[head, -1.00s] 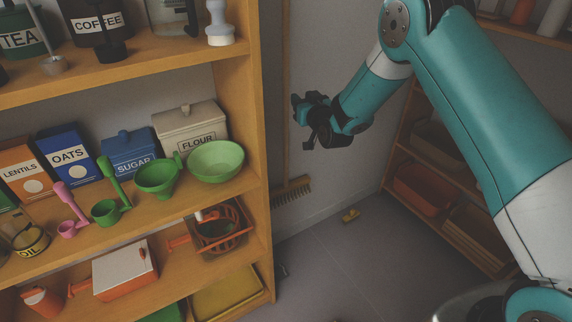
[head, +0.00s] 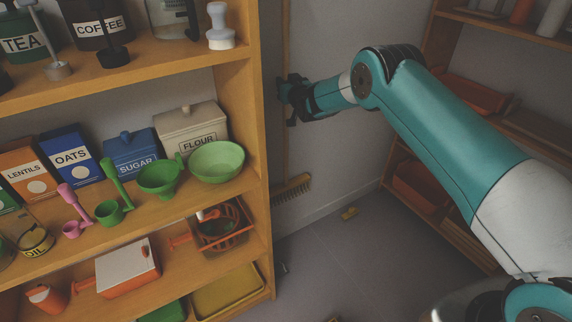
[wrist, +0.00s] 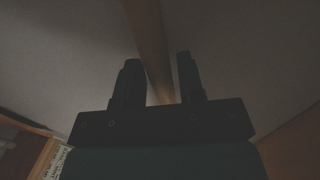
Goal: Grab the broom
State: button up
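The broom (head: 291,190) stands against the back wall beside the left shelf, its bristle head low and its wooden handle rising along the shelf's edge. In the wrist view the handle (wrist: 148,38) runs from the top down to between the two fingers. My gripper (head: 284,98) is at the handle's height in the head view, close to it. In the wrist view my gripper (wrist: 157,72) has its fingers apart, one on each side of the handle, with gaps visible. Whether a finger touches the handle cannot be told.
A wooden shelf (head: 258,150) with canisters, a green bowl (head: 216,162) and several utensils stands close on the left. Another shelf (head: 405,140) stands on the right. The floor between the shelves is mostly clear.

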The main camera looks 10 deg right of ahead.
jog(key=shift+w+a, duration=0.1)
jog(key=shift+w, duration=0.3)
grip_shut()
jog(key=shift+r, duration=0.1)
jog(key=shift+r, duration=0.1)
